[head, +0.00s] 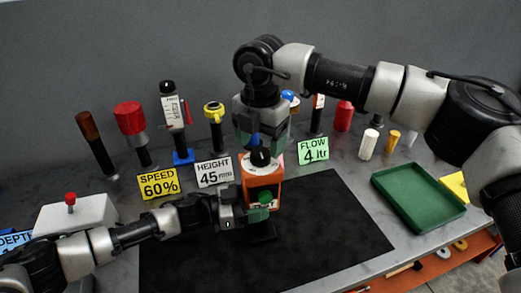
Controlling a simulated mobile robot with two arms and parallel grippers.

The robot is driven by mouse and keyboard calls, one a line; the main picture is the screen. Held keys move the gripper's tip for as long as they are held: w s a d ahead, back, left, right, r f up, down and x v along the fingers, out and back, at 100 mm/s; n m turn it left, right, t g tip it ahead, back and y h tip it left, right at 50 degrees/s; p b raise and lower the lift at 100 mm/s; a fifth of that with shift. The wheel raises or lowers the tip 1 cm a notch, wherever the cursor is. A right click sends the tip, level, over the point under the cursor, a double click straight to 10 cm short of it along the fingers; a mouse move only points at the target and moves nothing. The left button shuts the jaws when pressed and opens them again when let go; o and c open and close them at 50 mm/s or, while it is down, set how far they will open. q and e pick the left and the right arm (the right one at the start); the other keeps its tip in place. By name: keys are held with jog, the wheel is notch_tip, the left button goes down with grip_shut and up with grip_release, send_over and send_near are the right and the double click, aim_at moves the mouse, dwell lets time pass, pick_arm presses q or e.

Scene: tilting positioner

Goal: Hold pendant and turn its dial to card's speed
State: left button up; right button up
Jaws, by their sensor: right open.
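The orange pendant (278,190) is upright over the black mat, with a green button on its face and a black dial (261,157) on top. My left gripper (257,214) is at the pendant's lower part, one finger across its front, and appears shut on it; the far finger is hidden. My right gripper (261,138) points down just above the dial, open, a blue part showing between its fingers; I cannot tell if it touches the dial. The yellow speed card (158,184) reads "SPEED 60%" and stands left of the pendant.
Other cards read "HEIGHT 45 mm" (214,172) and "FLOW 4 ltr" (313,151). Several upright tools stand along the back, including a red-headed one (130,118). A green tray (418,197) lies at right. The black mat (335,225) is clear right of the pendant.

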jog(key=shift+f, duration=1.4)
jog(key=shift+c, duration=0.5)
jog(key=c, duration=0.8)
jog(key=shift+c, duration=0.2)
